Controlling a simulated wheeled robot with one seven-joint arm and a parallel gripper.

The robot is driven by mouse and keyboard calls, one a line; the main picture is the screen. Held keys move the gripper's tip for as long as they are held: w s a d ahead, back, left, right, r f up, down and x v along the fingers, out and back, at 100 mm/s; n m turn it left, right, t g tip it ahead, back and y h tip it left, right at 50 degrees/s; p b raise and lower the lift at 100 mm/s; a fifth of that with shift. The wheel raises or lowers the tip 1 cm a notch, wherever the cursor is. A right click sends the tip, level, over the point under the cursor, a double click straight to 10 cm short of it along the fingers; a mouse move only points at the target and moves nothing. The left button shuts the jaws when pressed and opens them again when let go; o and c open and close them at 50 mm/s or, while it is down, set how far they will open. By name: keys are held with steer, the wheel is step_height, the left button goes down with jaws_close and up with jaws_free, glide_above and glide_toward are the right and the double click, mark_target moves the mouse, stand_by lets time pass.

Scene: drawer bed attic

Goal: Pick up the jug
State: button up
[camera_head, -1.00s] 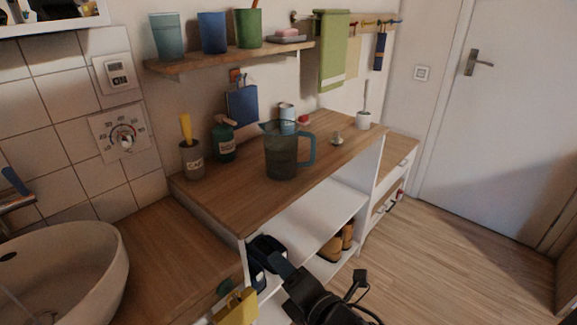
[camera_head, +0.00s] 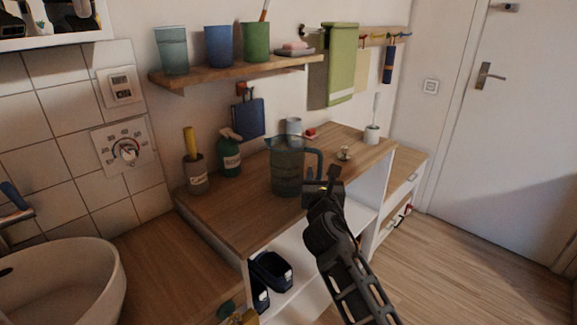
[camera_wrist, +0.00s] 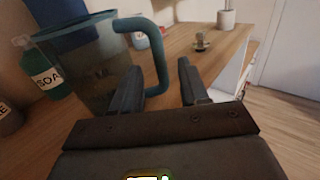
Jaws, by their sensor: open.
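The jug (camera_head: 286,168) is a dark, see-through pitcher with a blue-green handle on its right side. It stands upright on the wooden counter top. In the wrist view the jug (camera_wrist: 92,62) fills the upper left, with its handle (camera_wrist: 156,50) just beyond my fingers. My gripper (camera_wrist: 158,84) is open and empty, its two fingers pointing towards the handle area. In the head view my gripper (camera_head: 322,180) is at the counter's front edge, to the right of the jug and close to its handle. I cannot tell whether it touches the handle.
A green bottle (camera_head: 229,155) and a grey holder (camera_head: 196,178) stand left of the jug. A light cup (camera_head: 294,130) is behind it. A small metal knob-like item (camera_head: 344,153) and a white pot (camera_head: 371,134) stand to the right. A shelf (camera_head: 235,70) hangs above.

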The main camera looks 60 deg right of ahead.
mark_target(320, 169)
steer(key=x, duration=0.4)
steer(key=shift+d, duration=0.1)
steer(key=shift+c, duration=0.2)
jaws_close()
